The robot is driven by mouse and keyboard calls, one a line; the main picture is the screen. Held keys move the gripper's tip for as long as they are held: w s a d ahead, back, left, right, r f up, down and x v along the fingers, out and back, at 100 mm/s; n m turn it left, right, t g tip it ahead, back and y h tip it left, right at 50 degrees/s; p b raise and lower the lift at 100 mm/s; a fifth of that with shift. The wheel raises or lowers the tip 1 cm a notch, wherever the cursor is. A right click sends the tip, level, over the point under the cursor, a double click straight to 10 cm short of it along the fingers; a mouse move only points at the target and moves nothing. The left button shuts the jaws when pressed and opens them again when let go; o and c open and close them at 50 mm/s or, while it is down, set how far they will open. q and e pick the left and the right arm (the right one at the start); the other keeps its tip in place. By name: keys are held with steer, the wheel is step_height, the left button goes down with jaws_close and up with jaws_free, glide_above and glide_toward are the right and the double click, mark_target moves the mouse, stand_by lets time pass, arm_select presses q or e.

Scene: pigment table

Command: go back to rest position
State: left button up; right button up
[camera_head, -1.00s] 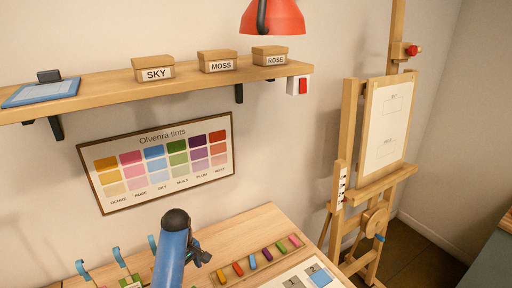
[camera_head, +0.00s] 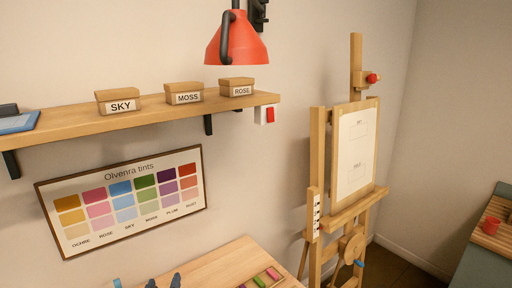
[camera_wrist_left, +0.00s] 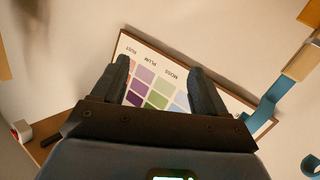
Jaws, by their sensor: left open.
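My left gripper (camera_head: 163,282) shows only as two dark fingertips at the bottom edge of the head view, in front of the wooden table (camera_head: 213,262). In the left wrist view the left gripper (camera_wrist_left: 158,66) has its two dark fingers spread apart, with nothing between them. Beyond the fingers is the tint chart (camera_wrist_left: 150,88), seen upside down. My right gripper is in neither view.
A wall shelf (camera_head: 160,117) holds boxes marked SKY (camera_head: 118,102), MOSS (camera_head: 184,93) and ROSE (camera_head: 236,88). A red lamp (camera_head: 237,45) hangs above. Coloured sticks (camera_head: 260,281) lie on the table. An easel (camera_head: 318,160) stands at right; a red cup (camera_head: 491,226) is on the far-right counter.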

arm_select(q)
steer(key=s+d+f+m+b, duration=0.1)
steer(key=s+f+b, duration=0.1)
steer(key=s, duration=0.9)
steer(key=s+d+f+m+t+h+b, duration=0.1)
steer(key=s+d+f+b, duration=0.1)
steer(key=s, duration=0.9)
steer(key=s+d+f+m+t+b, duration=0.1)
steer(key=s+d+f+b, duration=0.1)
steer(key=s, duration=0.9)
steer(key=shift+s+f+m+h, duration=0.15)
steer(key=shift+f+m+h, duration=0.2)
steer(key=shift+f, duration=0.5)
